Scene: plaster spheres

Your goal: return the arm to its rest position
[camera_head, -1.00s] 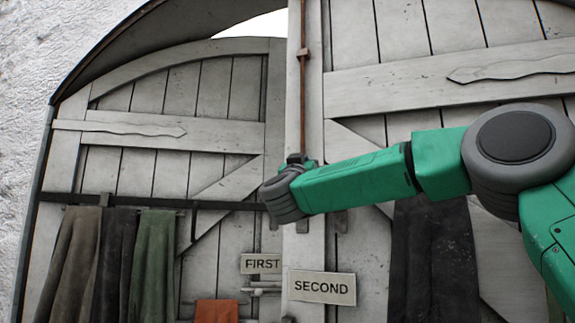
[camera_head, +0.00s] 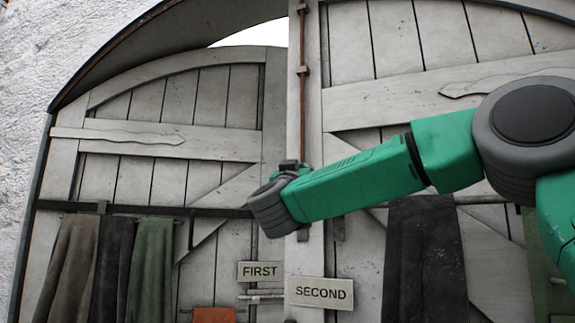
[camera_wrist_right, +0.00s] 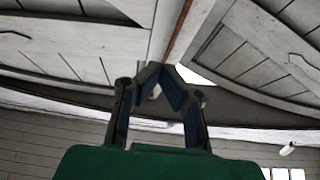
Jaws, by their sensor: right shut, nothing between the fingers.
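My right arm (camera_head: 355,185), green with grey joints, reaches in from the right in the head view. Its grey wrist end (camera_head: 268,207) is in front of the meeting line of the two door leaves. My right gripper (camera_wrist_right: 161,76) shows in the wrist view with its dark fingers angled together at the tips. It is shut and empty. In the head view its fingers are mostly hidden behind the wrist. My left gripper is not in view.
A large weathered white double door (camera_head: 170,142) fills the background. Signs read FIRST (camera_head: 260,271) and SECOND (camera_head: 321,293). Brown, black and green cloths (camera_head: 152,262) hang from a rail at left. A dark cloth (camera_head: 424,260) hangs at right, and an orange one (camera_head: 214,314) is low.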

